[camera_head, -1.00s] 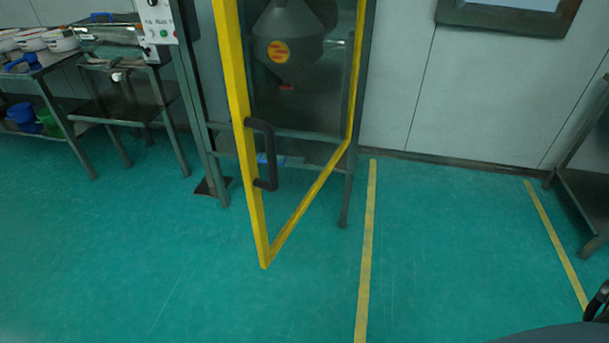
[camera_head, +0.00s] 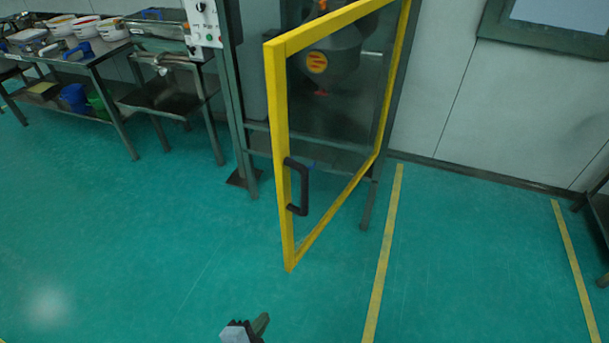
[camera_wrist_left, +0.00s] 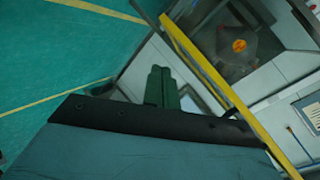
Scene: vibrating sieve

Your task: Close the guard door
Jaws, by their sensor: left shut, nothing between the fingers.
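The guard door is a yellow frame (camera_head: 281,150) with a clear pane, standing open from the grey machine frame, hinged on its right side in the head view. A black handle (camera_head: 301,188) sits on its free left edge. My left gripper (camera_head: 262,322) shows at the bottom of the head view, in front of the door and apart from it, fingers together and empty. In the left wrist view its closed green fingers (camera_wrist_left: 162,86) point toward the machine, with the yellow door frame (camera_wrist_left: 215,80) to their right. My right gripper is not in view.
A grey hopper (camera_head: 335,55) stands inside the machine. A control box (camera_head: 203,22) is at its left, beside tables (camera_head: 110,48) with bowls and tools. Yellow lines (camera_head: 385,255) mark the green floor. The floor in front is clear.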

